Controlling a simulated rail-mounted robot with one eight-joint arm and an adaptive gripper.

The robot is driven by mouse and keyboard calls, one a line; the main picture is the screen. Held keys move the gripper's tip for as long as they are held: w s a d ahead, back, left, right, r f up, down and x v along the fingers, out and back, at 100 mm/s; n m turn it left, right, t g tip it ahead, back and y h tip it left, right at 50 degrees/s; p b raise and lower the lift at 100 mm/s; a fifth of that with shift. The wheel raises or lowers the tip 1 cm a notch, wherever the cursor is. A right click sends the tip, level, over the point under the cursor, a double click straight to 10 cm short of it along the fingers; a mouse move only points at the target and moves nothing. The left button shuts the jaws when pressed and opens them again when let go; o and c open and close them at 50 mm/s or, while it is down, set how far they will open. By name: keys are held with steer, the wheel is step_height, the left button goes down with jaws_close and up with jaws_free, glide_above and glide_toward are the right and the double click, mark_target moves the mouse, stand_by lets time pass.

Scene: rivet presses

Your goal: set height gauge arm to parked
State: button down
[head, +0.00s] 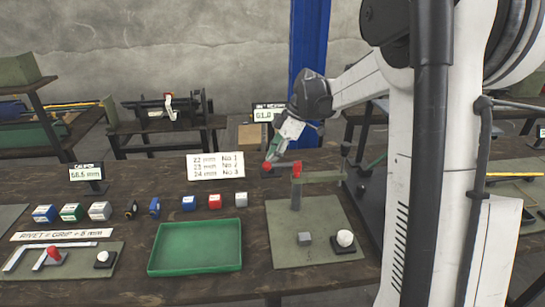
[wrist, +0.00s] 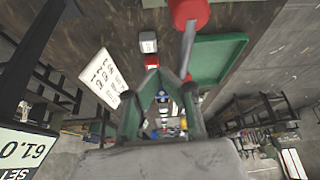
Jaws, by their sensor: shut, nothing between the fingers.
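A red knob on a grey rod shows close up in the wrist view (wrist: 188,12), probably this lever. My gripper (head: 273,156) is shut and empty, pointing down and left at the lever's red end. Whether it touches the lever is unclear. To the right, a post with a red top (head: 296,170) carries a level olive bar (head: 322,178) over a grey-green plate (head: 285,245).
A green tray (head: 195,270) lies in front. Coloured blocks (head: 188,202) stand in a row, with a white sign (head: 215,165) behind. A grey block (head: 305,239) and white ball (head: 345,238) sit on the plate. A 58.5 display (head: 87,172) stands left.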

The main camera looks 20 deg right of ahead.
steer(key=w+d+r, duration=0.5)
steer(key=d+r, duration=0.1)
steer(key=r, duration=0.2)
steer(key=shift+d+r, duration=0.15)
steer(key=shift+d, duration=0.1)
steer(key=shift+w, duration=0.1)
stand_by(0.4)
